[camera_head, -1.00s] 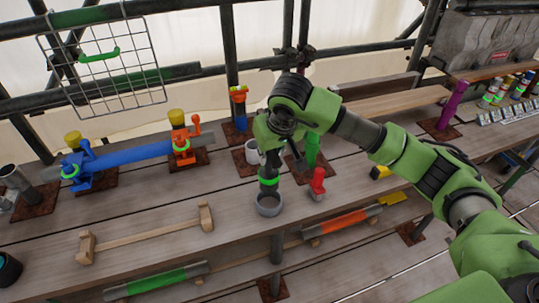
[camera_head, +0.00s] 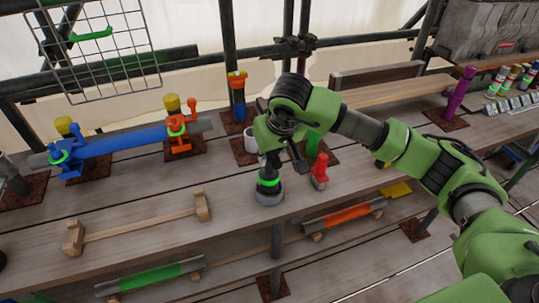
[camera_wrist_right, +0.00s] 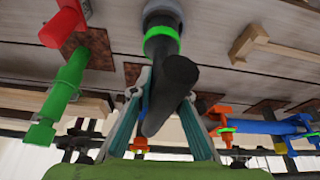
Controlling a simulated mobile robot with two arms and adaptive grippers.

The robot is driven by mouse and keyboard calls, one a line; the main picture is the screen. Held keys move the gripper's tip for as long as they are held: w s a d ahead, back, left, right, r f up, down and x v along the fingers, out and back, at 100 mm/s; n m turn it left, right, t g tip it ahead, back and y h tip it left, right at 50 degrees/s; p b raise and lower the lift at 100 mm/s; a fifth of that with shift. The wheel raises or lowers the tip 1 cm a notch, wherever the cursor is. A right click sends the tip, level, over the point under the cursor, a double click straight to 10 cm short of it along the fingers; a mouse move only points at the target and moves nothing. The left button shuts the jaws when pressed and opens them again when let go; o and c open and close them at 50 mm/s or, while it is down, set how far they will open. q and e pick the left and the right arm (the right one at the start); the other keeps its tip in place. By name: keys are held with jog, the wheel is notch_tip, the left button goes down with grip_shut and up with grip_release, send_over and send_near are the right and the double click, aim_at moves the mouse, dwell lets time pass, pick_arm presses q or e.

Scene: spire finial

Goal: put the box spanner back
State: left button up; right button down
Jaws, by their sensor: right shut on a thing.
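A dark tool with a bright green ring, which I take to be the box spanner (camera_head: 268,184), stands upright at the middle of the plank. Its lower end sits in or on a small grey cup (camera_head: 268,196); the exact contact is hidden. My right gripper (camera_head: 272,158) is above it, shut on its dark upper part. In the right wrist view the dark spanner (camera_wrist_right: 172,85) lies between the teal fingers of my right gripper (camera_wrist_right: 157,108), with the green ring beyond the fingertips. My left gripper is not in view.
A red clamp-like piece (camera_head: 319,172) stands close right of the spanner, with a green post (camera_head: 313,143) behind. A blue tube (camera_head: 125,143) in clamps lies back left, and a wooden piece (camera_head: 140,220) front left. A lower plank holds green (camera_head: 150,278) and orange (camera_head: 335,217) tubes.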

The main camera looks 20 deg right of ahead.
aim_at(270, 173)
jog(key=shift+f+b, duration=1.55)
jog(key=shift+f, duration=0.25)
jog(key=c, duration=1.8)
grip_release()
jog(key=shift+c, duration=0.2)
jog(key=o, duration=0.6)
jog(key=shift+f, duration=0.1)
